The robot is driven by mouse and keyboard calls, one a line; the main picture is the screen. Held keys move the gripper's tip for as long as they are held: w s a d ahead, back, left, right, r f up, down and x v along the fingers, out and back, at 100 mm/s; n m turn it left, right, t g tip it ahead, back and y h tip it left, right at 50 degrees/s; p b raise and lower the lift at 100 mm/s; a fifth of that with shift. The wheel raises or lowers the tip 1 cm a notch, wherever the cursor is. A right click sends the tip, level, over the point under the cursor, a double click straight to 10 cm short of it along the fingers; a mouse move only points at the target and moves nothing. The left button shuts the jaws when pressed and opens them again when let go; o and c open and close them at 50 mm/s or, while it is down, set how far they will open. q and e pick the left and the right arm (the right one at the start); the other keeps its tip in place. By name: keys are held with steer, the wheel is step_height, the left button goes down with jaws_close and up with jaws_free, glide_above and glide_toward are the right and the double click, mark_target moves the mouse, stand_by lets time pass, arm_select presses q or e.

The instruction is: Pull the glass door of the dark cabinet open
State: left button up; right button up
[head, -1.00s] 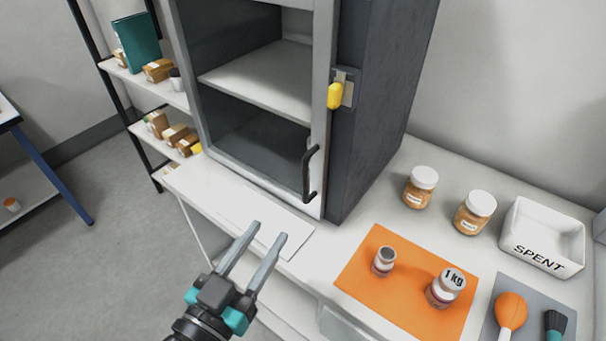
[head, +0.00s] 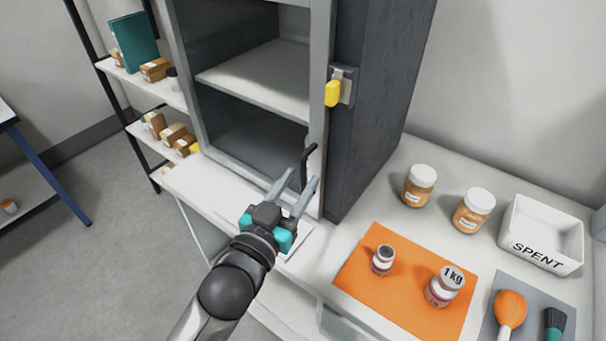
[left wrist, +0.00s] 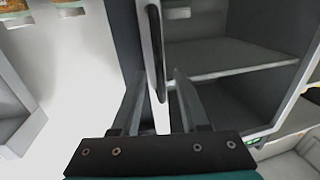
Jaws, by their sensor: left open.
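The dark cabinet (head: 372,110) stands on the white table with its light-framed glass door (head: 318,125) facing me, and the door looks closed. A black bar handle (head: 308,160) is on the right side of the door frame. My left gripper (head: 298,180) is open at the handle's lower part, which it partly hides. In the left wrist view the handle (left wrist: 155,50) runs down between the two spread fingers (left wrist: 158,88). I cannot tell whether a finger touches it. My right gripper is not in view.
A yellow latch (head: 333,93) is on the cabinet's side edge. A shelf rack (head: 120,75) stands at left.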

arm_select(q)
steer(key=shift+x, duration=1.2)
jaws_close()
stand_by(0.6)
